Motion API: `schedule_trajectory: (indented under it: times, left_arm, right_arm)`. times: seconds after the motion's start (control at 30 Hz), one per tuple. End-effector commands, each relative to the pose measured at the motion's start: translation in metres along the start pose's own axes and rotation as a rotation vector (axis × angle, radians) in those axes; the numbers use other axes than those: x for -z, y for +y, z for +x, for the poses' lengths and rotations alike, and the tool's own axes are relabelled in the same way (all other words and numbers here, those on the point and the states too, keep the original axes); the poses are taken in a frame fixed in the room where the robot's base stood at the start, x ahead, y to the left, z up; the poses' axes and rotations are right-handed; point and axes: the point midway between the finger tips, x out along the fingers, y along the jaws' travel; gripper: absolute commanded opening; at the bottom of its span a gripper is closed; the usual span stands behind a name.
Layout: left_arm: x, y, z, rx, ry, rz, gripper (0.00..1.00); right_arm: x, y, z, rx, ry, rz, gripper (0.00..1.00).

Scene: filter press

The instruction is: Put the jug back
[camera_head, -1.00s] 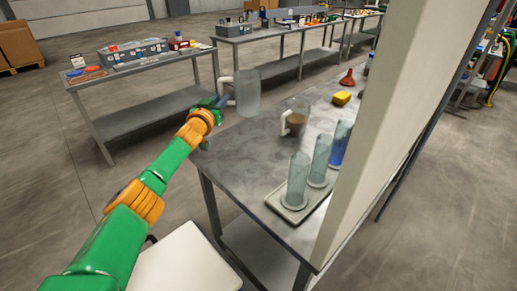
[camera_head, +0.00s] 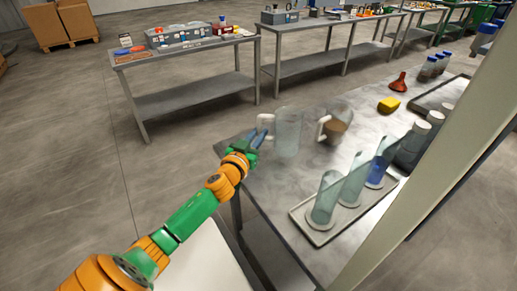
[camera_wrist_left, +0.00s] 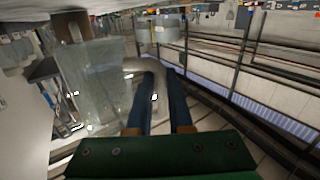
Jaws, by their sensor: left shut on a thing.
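A clear, empty-looking jug (camera_head: 288,131) with a pale handle is at the near-left end of the grey table (camera_head: 268,187). My left gripper (camera_head: 258,140) is shut on its handle, to the jug's left. In the left wrist view, the jug (camera_wrist_left: 90,85) fills the left side and its handle reaches between my blue fingers (camera_wrist_left: 165,98). The jug looks upright. I cannot tell whether its base touches the tabletop. A second jug (camera_head: 336,127) with brown content stands just to its right. My right gripper is not in view.
A tray (camera_head: 313,233) with several tall cylinders, one holding blue liquid (camera_head: 380,162), lies on the near right. A yellow block (camera_head: 388,105) and a red funnel (camera_head: 398,83) are farther back. A pale post (camera_head: 440,145) crosses the right side. The tabletop between jugs and tray is clear.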

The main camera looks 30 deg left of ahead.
Motion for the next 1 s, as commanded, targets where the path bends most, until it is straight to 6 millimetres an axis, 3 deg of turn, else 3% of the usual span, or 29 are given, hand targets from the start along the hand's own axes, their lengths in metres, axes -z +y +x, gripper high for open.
schedule_trajectory:
  times: [0.27, 0.6, 0.63, 0.7, 1.0]
  left_arm:
    - [-0.044, 0.002, -0.011, 0.001, -0.002, -0.001, 0.0]
    - [-0.047, 0.002, -0.01, -0.001, -0.001, 0.0, 0.0]
    - [-0.046, 0.002, -0.01, -0.001, -0.001, 0.0, 0.27]
    - [-0.046, 0.002, -0.01, -0.002, -0.001, 0.0, 0.46]
    - [-0.044, 0.002, -0.01, -0.002, -0.001, 0.001, 0.49]
  right_arm:
    - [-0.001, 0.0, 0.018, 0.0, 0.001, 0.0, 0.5]
    - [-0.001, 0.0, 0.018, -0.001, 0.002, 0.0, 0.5]
    - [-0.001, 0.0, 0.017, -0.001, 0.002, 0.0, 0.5]
    - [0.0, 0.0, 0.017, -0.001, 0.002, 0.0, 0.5]
    - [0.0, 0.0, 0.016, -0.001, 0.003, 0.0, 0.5]
